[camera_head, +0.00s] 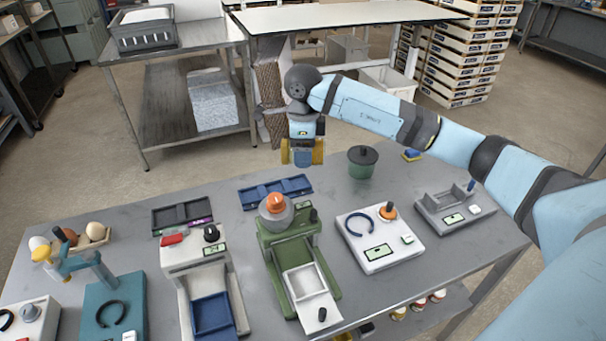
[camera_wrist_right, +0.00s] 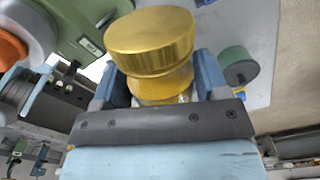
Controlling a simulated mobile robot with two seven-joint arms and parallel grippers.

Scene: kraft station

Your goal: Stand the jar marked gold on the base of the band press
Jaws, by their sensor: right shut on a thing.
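My right gripper (camera_head: 303,158) is shut on a gold thing (camera_head: 318,152), which I take for the jar marked gold; no marking can be read. In the right wrist view the gold thing (camera_wrist_right: 150,40) has a wide round top and a narrower part between the fingers of the gripper (camera_wrist_right: 155,85). It is held above the far edge of the grey table. Its lower part is hidden. Several small machines stand on the table, among them a green press (camera_head: 290,255) with an orange knob and a white press (camera_head: 200,270). I cannot tell which is the band press. My left gripper is out of view.
A blue tray (camera_head: 275,192) and a dark tray (camera_head: 182,215) lie near the back edge. A white ring unit (camera_head: 380,240) and a grey cradle unit (camera_head: 455,208) stand to the right.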

